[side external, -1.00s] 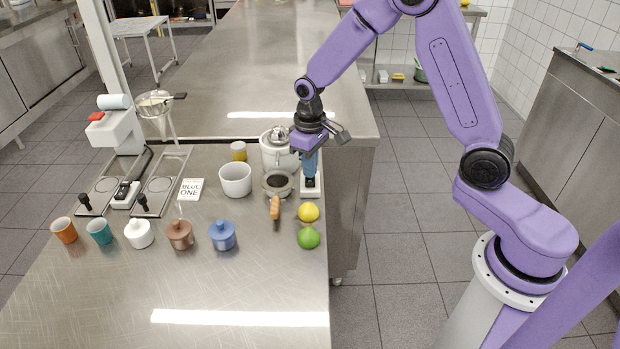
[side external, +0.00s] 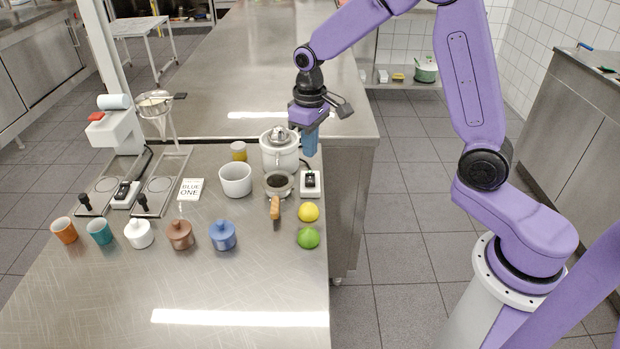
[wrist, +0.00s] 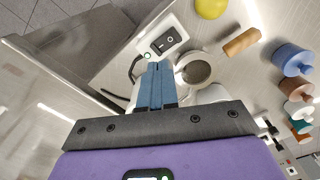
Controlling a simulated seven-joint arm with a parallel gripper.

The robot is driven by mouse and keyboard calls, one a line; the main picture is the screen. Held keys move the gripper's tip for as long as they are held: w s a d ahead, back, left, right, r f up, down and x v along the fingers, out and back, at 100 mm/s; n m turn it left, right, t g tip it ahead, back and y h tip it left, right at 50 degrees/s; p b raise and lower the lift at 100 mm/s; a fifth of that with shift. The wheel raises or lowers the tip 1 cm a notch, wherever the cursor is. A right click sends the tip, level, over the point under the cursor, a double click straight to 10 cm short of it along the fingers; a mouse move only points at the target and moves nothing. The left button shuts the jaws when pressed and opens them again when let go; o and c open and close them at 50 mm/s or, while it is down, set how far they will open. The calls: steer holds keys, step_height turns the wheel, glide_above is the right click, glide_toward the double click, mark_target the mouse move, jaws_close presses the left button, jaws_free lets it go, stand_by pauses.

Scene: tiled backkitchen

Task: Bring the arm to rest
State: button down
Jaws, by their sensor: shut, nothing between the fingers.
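My gripper (side external: 310,153) has blue fingers, pressed together with nothing between them. In the wrist view the closed fingers (wrist: 157,75) point toward the switch box (wrist: 166,41), which has a black rocker switch and a small green light.
Several cups and lidded pots line the left.

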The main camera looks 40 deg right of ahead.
steer(key=shift+r, duration=0.5)
steer(key=s+a+r+n, duration=0.2)
steer(key=s, duration=0.5)
steer(key=s+a+r+n, duration=0.1)
steer(key=s+a+n, duration=0.1)
steer(key=s, duration=0.4)
steer(key=s+d+n, duration=0.3)
steer(key=s+n, duration=0.2)
steer(key=s, duration=1.2)
steer(key=shift+s+d+r+n, duration=0.15)
steer(key=shift+s+r+n, duration=0.15)
steer(key=shift+r, duration=0.05)
